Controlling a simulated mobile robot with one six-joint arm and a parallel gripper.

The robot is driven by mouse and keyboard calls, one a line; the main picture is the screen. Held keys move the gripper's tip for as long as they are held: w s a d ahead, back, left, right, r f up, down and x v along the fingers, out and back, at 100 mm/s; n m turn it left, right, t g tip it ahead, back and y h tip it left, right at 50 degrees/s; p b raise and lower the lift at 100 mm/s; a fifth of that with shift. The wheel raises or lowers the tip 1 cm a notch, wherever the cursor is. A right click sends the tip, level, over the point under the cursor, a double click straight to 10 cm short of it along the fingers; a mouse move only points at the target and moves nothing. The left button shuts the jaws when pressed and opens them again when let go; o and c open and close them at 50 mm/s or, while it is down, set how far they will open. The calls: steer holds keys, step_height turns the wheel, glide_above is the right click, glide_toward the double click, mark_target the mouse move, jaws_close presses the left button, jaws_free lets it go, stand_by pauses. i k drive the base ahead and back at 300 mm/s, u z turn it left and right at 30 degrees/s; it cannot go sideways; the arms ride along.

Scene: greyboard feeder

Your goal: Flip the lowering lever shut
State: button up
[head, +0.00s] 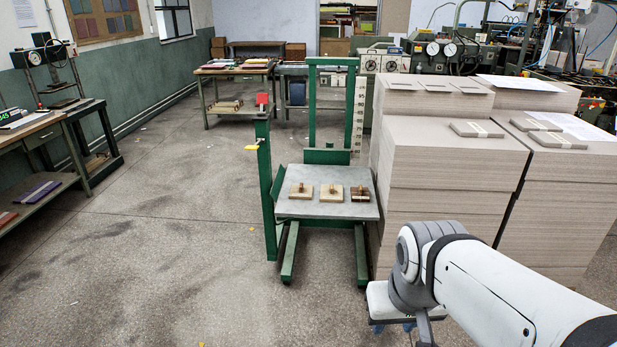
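A green lift truck (265,190) stands in the middle of the floor, with a grey platform (310,209) between its uprights. A red piece (262,100) sits at the top of the same post. Neither carries a label I can read, so I cannot tell for sure which is the lowering lever. My gripper (394,327) is low at the front right, apart from the truck, mostly hidden by my white arm. Only small blue parts show beneath it.
Three wooden blocks (331,192) sit on the platform. Tall stacks of greyboard (450,180) stand close on the truck's right. A workbench (40,135) lines the left wall. The floor (170,240) left and in front of the truck is clear.

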mark_target(261, 98)
steer(key=u, duration=0.4)
steer(key=i, duration=1.75)
steer(key=z, duration=0.45)
steer(key=k, duration=0.85)
steer(key=z, duration=0.2)
steer(key=i, duration=0.85)
steer(key=u, duration=0.05)
